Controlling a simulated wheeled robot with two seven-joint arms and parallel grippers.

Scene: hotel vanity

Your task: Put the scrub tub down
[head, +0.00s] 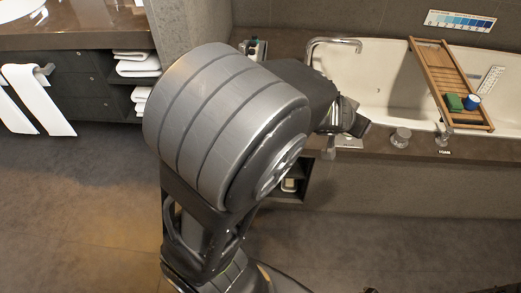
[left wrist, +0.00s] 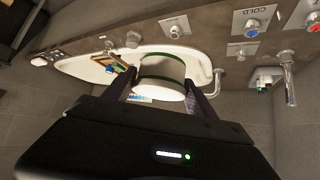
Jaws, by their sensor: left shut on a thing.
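The scrub tub (left wrist: 162,72) is a white cylinder with dark green bands, seen close up in the left wrist view. My left gripper (left wrist: 160,88) is shut on it, one finger on each side. In the head view my left arm reaches over to the bath ledge (head: 350,163). Its wrist end shows near the chrome bath spout, while the fingers and the tub are mostly hidden there. I cannot tell how far the tub is above a surface. My right gripper is in neither view.
The white bathtub (head: 385,85) lies behind the ledge. A wooden bath tray (head: 440,70) crosses it, bearing a green block (head: 454,102) and a blue cup (head: 473,102). A chrome spout (head: 333,42) and knob (head: 401,137) stand on the ledge. An open niche (head: 292,185) is below.

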